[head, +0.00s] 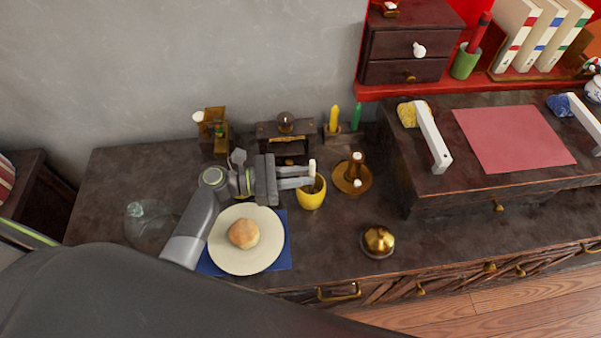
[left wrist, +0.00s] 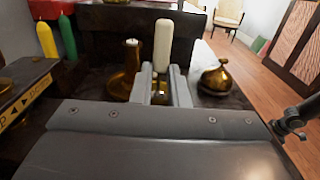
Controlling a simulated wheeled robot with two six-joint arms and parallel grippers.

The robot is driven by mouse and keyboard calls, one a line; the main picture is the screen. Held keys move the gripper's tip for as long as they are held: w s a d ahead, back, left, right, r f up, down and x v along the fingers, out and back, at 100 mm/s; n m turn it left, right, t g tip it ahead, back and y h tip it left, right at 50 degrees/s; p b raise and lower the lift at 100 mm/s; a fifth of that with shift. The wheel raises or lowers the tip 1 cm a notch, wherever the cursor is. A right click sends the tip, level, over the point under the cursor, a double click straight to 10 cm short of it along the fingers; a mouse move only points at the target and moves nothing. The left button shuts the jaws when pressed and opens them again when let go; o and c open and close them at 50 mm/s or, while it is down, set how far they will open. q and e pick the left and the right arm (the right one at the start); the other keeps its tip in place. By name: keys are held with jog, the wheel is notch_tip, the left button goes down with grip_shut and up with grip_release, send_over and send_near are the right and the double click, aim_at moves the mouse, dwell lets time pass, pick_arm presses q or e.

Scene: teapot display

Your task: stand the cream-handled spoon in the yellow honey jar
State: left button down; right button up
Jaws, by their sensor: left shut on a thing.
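The cream-handled spoon (head: 312,167) is held upright between the fingertips of my left gripper (head: 309,177). In the left wrist view the cream handle (left wrist: 162,42) stands up between the two fingers of the left gripper (left wrist: 162,88), which is shut on it. The yellow honey jar (head: 312,199) stands on the dark counter, directly under the fingertips. The spoon's lower part is hidden, so I cannot tell how far it reaches into the jar. My right gripper is not in view.
A brown candlestick (head: 352,175) stands close right of the jar, with a brass bell-shaped piece (head: 378,241) nearer the front. A cream plate (head: 263,257) with a bun (head: 244,233) lies at front left. A glass vessel (head: 148,222) stands farther left. A raised dark cabinet (head: 425,190) bounds the right.

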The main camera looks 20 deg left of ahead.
pick_arm(q)
jog(key=c, duration=1.3)
grip_release()
notch_tip(320, 180, up, 10)
jog(key=shift+r+p, duration=0.1)
jog(key=shift+p, duration=0.5)
